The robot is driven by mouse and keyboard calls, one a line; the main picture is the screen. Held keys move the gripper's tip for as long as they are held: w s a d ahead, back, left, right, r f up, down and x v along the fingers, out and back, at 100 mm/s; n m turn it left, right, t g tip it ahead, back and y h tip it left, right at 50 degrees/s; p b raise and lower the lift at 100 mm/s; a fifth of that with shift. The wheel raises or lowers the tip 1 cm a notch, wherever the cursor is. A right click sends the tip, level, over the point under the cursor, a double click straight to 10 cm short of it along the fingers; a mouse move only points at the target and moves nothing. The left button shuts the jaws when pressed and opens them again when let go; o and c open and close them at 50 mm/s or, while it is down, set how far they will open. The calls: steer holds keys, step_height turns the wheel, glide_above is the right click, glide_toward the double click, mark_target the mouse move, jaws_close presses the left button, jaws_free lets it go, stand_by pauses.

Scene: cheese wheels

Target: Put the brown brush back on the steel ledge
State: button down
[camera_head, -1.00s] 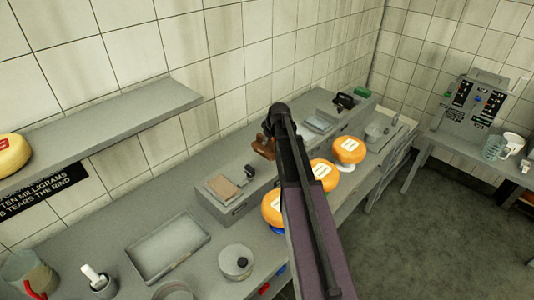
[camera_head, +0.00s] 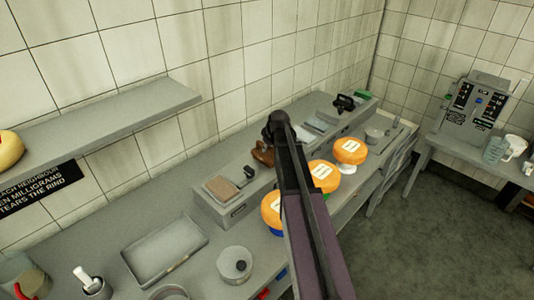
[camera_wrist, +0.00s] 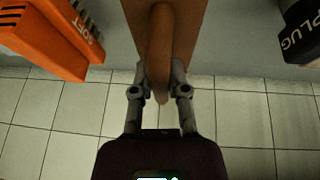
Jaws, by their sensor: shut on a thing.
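My gripper (camera_wrist: 162,72) is shut on the handle of the brown brush (camera_wrist: 160,25) in the wrist view. The handle lies between both fingers, and a wider brown part runs out of the picture at the top. In the head view the brush (camera_head: 262,153) shows just left of my dark arm end, which hides the fingers. A raised grey steel ledge (camera_head: 205,208) runs along the wall at the back of the counter, partly behind the arm. The brush appears over or close to this ledge; I cannot tell whether it touches.
An orange block lettered SOFT (camera_wrist: 50,35) and a black item lettered PLUG (camera_wrist: 303,32) flank the brush. Orange cheese wheels (camera_head: 350,151) stand in front of the ledge. A brown pad (camera_head: 222,188) lies on it. A grey tray (camera_head: 165,250) and lidded pot (camera_head: 235,264) are nearer.

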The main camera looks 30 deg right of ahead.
steer(key=shift+f, duration=0.4)
steer(key=shift+f+b, duration=0.1)
steer(key=shift+b, duration=0.2)
steer(key=c, duration=0.6)
jaws_free()
steer(key=shift+c, duration=0.2)
steer(key=p+v, duration=0.4)
steer(key=shift+r, duration=0.25)
steer(key=p+v, duration=0.7)
steer(key=shift+s+r, duration=0.2)
steer(key=shift+r, duration=0.15)
